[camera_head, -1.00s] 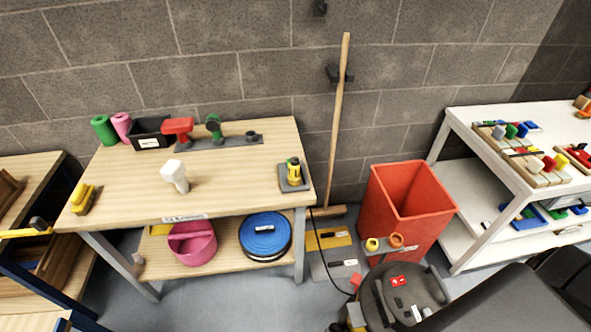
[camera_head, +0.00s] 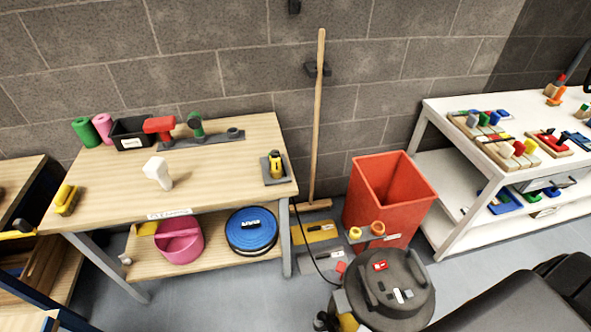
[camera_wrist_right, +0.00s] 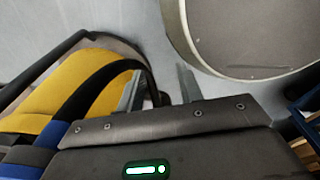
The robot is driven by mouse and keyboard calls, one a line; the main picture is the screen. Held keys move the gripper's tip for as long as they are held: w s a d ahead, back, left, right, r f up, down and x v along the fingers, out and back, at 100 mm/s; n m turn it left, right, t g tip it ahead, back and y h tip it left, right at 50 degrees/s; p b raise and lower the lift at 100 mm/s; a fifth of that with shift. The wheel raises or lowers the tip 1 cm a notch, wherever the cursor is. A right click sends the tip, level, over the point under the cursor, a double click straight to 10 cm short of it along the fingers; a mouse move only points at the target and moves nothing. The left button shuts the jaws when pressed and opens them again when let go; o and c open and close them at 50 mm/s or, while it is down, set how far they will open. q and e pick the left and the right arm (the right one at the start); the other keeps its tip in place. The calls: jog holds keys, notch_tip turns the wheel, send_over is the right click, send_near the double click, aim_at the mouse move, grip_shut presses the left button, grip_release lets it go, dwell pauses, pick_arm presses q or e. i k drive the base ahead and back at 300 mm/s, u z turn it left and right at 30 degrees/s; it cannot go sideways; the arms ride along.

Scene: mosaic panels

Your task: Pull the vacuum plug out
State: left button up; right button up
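The vacuum (camera_head: 408,312) is a dark round machine with a red switch on its lid. It stands on the floor at the bottom of the head view, in front of the red bin. A thin black cable (camera_head: 313,262) runs from beside the workbench's right leg down toward it. I cannot make out the plug at either end of the cable. My right gripper (camera_wrist_right: 160,90) shows in the right wrist view with its two grey fingers apart. A yellow piece with a black band (camera_wrist_right: 65,85) lies beside the left finger; I cannot tell if they touch. My left gripper is out of view.
A wooden workbench (camera_head: 215,180) with tools stands at the left. A red bin (camera_head: 385,205) and a broom (camera_head: 317,120) stand by the wall. A white shelf table (camera_head: 440,110) with coloured blocks is at the right. Little floor is free between bench and vacuum.

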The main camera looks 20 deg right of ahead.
aim_at(275, 160)
jog(key=z, duration=0.5)
jog(key=k, duration=1.15)
jog(key=z, duration=0.25)
jog(key=i, duration=0.3)
jog(key=u, duration=1.2)
jog(key=i, duration=0.75)
jog(key=u, duration=0.3)
jog(key=i, duration=0.9)
jog(key=z, duration=1.05)
jog(key=i, duration=0.6)
jog(key=z, duration=0.75)
